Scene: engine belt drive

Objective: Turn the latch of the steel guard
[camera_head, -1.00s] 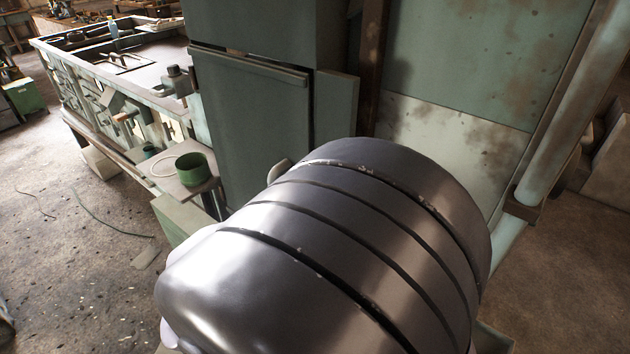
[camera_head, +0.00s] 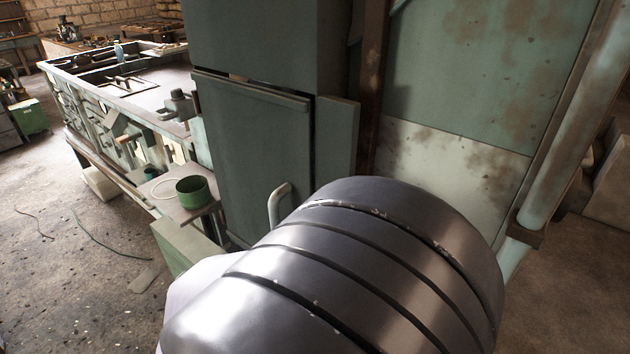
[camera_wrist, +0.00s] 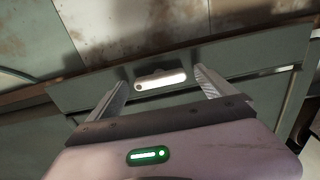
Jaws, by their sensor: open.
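In the wrist view, a pale, bar-shaped latch (camera_wrist: 162,81) sits on a dark mount on a grey-green panel, which looks like the guard (camera_wrist: 255,52). My gripper (camera_wrist: 160,76) is open, with one finger to the left of the latch and one to the right. There are gaps on both sides, and neither finger visibly touches it. The depth between fingertips and latch is hard to judge. In the head view my gripper is hidden behind the large dark metal part of my arm. The latch cannot be made out there.
A grey-green cabinet (camera_head: 255,140) with a pale curved handle (camera_head: 279,204) stands behind my arm. A green pot (camera_head: 194,192) sits on a small shelf to its left. A long workbench (camera_head: 150,85) stands farther left. Open floor (camera_head: 75,270) lies at the lower left.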

